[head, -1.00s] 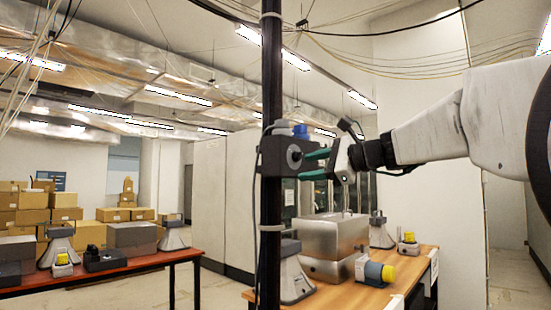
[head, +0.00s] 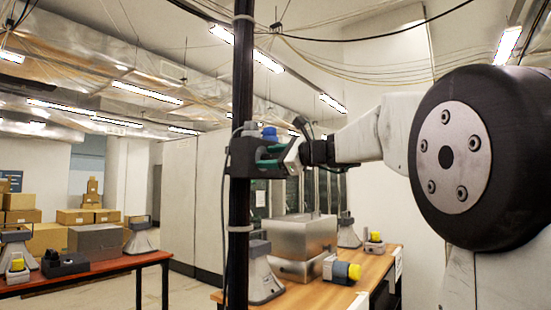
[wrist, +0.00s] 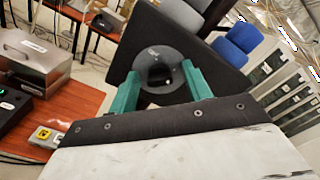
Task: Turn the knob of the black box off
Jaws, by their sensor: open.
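The black box (head: 241,158) is fixed to a dark vertical pole, with a blue part on its top right. In the wrist view the black box (wrist: 196,40) fills the upper middle, and its round dark knob (wrist: 158,62) faces me. My gripper (head: 272,152) is at the box's right side, pointing at it. In the wrist view my gripper (wrist: 160,80) has its teal fingers apart, one on each side of the knob. I cannot tell whether they touch it. The knob is hidden behind the fingers in the head view.
The pole (head: 239,80) stands in front of a wooden table (head: 340,290) with metal boxes (head: 303,236) and a yellow-knobbed device (head: 341,270). A red-brown table (head: 120,264) and stacked cartons (head: 75,215) are at left. Cables hang overhead.

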